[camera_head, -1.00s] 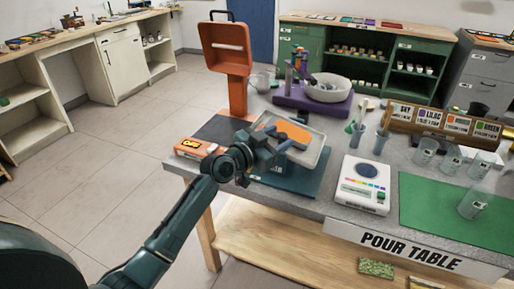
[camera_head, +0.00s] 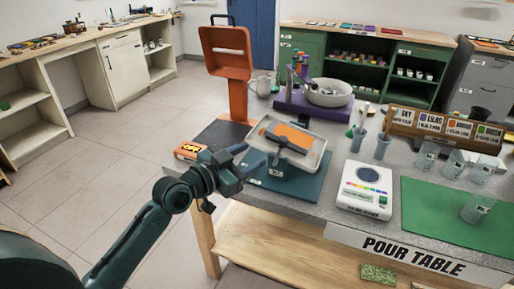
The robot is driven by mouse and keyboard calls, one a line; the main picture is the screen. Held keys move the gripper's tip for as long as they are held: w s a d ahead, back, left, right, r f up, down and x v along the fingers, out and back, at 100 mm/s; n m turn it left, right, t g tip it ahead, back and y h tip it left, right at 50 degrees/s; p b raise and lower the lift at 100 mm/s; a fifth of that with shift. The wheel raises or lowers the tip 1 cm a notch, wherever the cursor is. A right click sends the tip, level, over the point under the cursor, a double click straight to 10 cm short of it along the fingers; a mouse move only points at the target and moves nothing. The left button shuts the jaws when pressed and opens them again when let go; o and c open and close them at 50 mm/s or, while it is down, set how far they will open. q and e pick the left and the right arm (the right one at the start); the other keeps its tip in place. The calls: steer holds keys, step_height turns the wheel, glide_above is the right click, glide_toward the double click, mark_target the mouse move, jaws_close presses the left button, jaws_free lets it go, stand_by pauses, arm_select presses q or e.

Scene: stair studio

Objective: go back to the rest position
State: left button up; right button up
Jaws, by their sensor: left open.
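My left gripper (camera_head: 246,160) is open and empty at the near left edge of the pour table, its fingers pointing right toward a grey tray. The gripper is apart from the tray as far as I can see. My left arm comes in from the lower left corner. My right gripper is not in this view.
Open tiled floor (camera_head: 110,175) lies left of the table.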

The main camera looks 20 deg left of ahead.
arm_select(q)
steer(key=s+d+f+n+g+y+p, duration=0.1)
steer(key=s+d+f, duration=0.3)
steer(key=s+f, duration=0.7)
steer(key=s+d+f+n+g+y+p, duration=0.1)
steer(key=s+d+f+n+g+y, duration=0.1)
steer(key=s+f, duration=0.9)
steer(key=shift+s+d+n+g+y+p, duration=0.3)
steer(key=shift+d+n+g, duration=0.3)
steer(key=shift+d+g, duration=0.35)
steer(key=shift+a, duration=0.1)
stand_by(4.8)
